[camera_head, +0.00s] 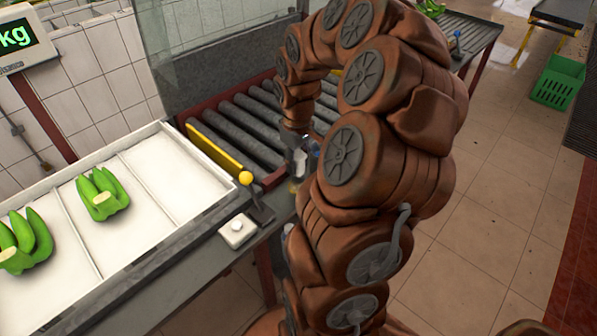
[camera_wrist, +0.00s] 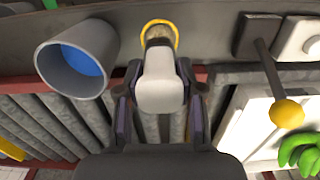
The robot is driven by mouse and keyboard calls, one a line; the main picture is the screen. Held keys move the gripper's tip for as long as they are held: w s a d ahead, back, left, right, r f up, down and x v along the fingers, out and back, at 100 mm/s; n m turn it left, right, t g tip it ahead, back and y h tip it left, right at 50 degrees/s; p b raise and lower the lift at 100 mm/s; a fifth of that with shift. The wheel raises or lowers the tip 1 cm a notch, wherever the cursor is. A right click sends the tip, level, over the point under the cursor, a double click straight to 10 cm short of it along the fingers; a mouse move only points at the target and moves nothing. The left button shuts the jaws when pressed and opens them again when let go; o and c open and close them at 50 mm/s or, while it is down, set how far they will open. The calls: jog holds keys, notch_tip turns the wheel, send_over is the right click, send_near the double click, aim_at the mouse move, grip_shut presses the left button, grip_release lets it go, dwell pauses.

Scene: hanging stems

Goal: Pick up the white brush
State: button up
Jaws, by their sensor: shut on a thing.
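The white brush (camera_wrist: 160,90) is in the middle of the wrist view, its smooth white handle toward me. A yellow-rimmed tan end (camera_wrist: 158,36) shows beyond the handle. My gripper (camera_wrist: 161,76) has one dark finger on each side of the handle and is shut on it. In the head view my gripper (camera_head: 299,158) is small, by the near right end of the rollers, partly hidden by my arm. The brush is hard to make out there.
A grey cup (camera_wrist: 77,58), blue inside, stands close left of the brush in the wrist view. A yellow-knobbed lever (camera_head: 246,178) and white button box (camera_head: 237,230) stand near the rollers (camera_head: 237,122). A white tray (camera_head: 160,160) holds green bananas (camera_head: 102,193).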

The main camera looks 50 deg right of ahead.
grip_shut()
jog(key=shift+r, duration=0.15)
